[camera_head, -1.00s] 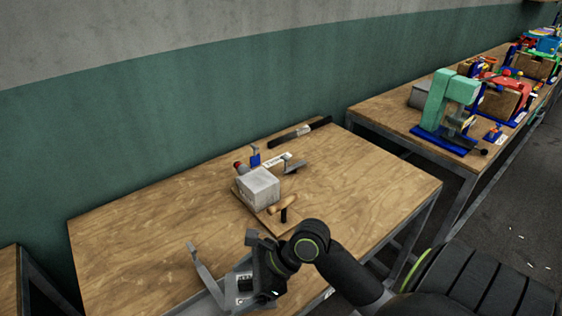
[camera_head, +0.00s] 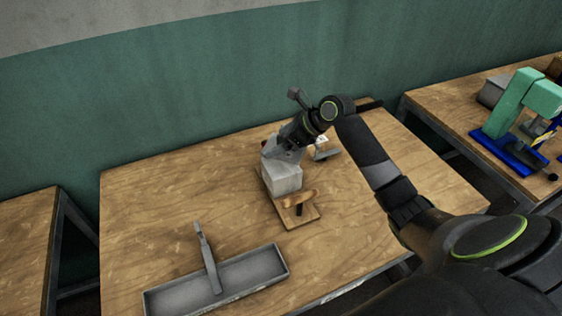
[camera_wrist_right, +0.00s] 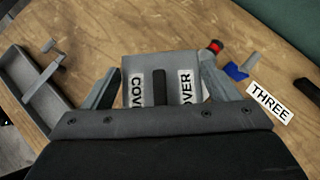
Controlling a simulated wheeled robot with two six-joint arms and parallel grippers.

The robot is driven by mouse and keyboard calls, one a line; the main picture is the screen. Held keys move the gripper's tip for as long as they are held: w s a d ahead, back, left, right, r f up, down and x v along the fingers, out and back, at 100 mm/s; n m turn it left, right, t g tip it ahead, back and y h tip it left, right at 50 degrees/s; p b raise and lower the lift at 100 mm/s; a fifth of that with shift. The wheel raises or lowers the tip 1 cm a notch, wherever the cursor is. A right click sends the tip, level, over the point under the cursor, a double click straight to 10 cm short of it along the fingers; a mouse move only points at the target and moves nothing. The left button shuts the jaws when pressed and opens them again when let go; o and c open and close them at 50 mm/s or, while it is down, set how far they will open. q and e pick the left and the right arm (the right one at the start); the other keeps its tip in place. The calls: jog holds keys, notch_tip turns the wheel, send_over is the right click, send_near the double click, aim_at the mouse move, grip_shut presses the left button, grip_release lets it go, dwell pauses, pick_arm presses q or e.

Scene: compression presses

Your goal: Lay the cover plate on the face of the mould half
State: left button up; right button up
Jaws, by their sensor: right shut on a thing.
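My right gripper (camera_wrist_right: 158,90) is over the grey mould half (camera_head: 284,182), a block on a wooden board (camera_head: 301,216). In the right wrist view its fingers are at the two sides of a light grey cover plate (camera_wrist_right: 172,66) with a dark rib and COVER lettering, and it is shut on this plate. In the head view the gripper (camera_head: 272,155) is at the top of the block, and the plate is hard to make out. I cannot tell whether the plate touches the block's face. My left gripper is not in view.
Beyond the block are a red-capped item (camera_wrist_right: 215,46), a blue item (camera_wrist_right: 236,72) and a THREE label (camera_wrist_right: 270,103). The table's left part is clear.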

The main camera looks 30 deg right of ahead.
aim_at(304, 152)
notch_tip(304, 152, down, 5)
jog(key=shift+d+r+p, duration=0.1)
jog(key=shift+r+p, duration=0.1)
jog(key=shift+p, duration=0.1)
jog(key=shift+f, duration=2.15)
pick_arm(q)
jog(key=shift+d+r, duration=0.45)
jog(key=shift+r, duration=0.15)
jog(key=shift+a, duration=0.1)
pick_arm(e)
jog(key=o, duration=1.3)
jog(key=shift+s+f, duration=0.1)
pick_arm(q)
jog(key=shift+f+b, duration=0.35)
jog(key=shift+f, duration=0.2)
pick_arm(e)
jog(key=v, duration=1.2)
